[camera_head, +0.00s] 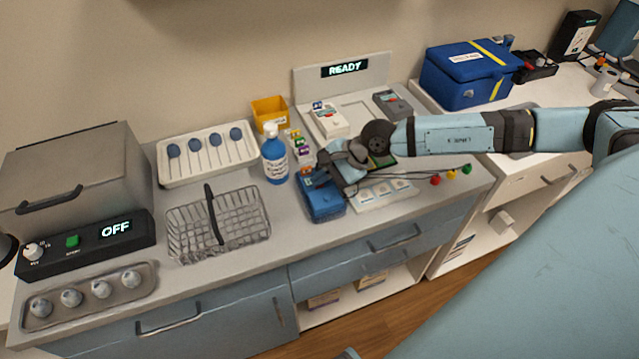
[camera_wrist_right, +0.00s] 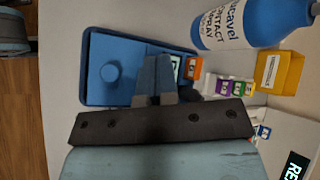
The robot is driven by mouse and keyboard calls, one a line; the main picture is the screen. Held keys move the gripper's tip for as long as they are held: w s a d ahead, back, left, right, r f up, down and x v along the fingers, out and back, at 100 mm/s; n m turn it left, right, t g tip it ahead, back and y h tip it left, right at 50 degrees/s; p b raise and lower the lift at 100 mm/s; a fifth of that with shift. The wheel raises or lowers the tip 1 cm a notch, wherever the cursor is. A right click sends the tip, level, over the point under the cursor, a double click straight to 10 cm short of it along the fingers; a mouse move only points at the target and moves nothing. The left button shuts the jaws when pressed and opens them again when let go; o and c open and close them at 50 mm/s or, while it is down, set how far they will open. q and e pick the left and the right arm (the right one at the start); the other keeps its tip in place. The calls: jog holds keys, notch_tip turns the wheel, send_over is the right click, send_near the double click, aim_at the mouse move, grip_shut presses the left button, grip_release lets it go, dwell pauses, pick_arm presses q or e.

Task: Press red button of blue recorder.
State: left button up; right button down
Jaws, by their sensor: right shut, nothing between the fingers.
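The blue recorder (camera_head: 325,207) lies at the front of the counter, right of the blue spray bottle (camera_head: 275,160). In the wrist view the recorder (camera_wrist_right: 103,95) shows a round blue knob (camera_wrist_right: 109,72) and part of a small screen. An orange-red piece (camera_wrist_right: 193,67) shows at its right end; I cannot tell whether it is the red button. My right gripper (camera_head: 325,177) is shut and empty over the recorder. In the wrist view its fingertips (camera_wrist_right: 158,64) cover the recorder's middle, between knob and screen; contact is unclear. My left gripper is not in view.
Small coloured vials (camera_wrist_right: 222,87) and a yellow bin (camera_head: 270,108) stand close behind the recorder. A wire basket (camera_head: 247,205) is to its left. A white panel (camera_head: 365,200) with pads lies to its right. A READY sign (camera_head: 345,70) stands behind.

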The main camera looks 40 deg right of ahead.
aim_at(321, 187)
jog(key=shift+f, duration=0.15)
dwell(0.4)
jog(key=shift+r+p, duration=0.3)
jog(key=shift+r, duration=0.6)
jog(key=shift+r+p, duration=1.1)
jog(key=shift+r, duration=1.4)
